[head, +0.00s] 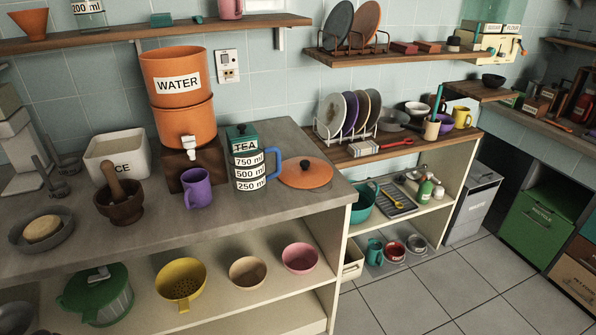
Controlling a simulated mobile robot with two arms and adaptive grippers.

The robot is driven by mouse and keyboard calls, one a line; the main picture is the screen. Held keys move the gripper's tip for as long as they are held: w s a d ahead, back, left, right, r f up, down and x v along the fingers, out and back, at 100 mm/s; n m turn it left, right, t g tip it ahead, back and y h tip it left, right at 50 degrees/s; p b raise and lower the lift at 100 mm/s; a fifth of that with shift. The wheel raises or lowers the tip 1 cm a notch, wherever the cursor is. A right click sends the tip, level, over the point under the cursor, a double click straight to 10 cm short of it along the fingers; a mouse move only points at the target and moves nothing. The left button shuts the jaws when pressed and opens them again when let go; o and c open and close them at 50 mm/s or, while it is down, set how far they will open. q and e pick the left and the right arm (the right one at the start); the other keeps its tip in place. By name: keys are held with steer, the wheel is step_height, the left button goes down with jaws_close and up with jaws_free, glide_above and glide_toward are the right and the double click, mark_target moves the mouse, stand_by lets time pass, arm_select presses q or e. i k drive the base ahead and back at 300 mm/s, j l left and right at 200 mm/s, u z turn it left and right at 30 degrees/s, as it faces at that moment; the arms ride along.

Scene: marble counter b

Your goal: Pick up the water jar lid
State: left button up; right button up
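The water jar lid is an orange, shallow disc with a small knob (306,173). It lies on the grey counter near its right front corner, to the right of the teal-topped measuring jug (247,160). The orange water jar (178,62), with a WATER label and a white tap, stands to the left against the wall on a dark wooden block. No lid shows on its top. Neither of my grippers shows in the head view.
A purple mug (197,190) stands in front of the jar. A mortar with pestle (122,202) and a white rice box (103,150) stand further left. The counter (270,215) is bare in front of the lid.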

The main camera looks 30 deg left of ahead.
mark_target(297, 173)
steer(key=i+l+u, duration=0.25)
steer(key=u, duration=0.25)
steer(key=i+l+u, duration=0.2)
steer(key=l+u, duration=0.15)
steer(key=u, duration=0.15)
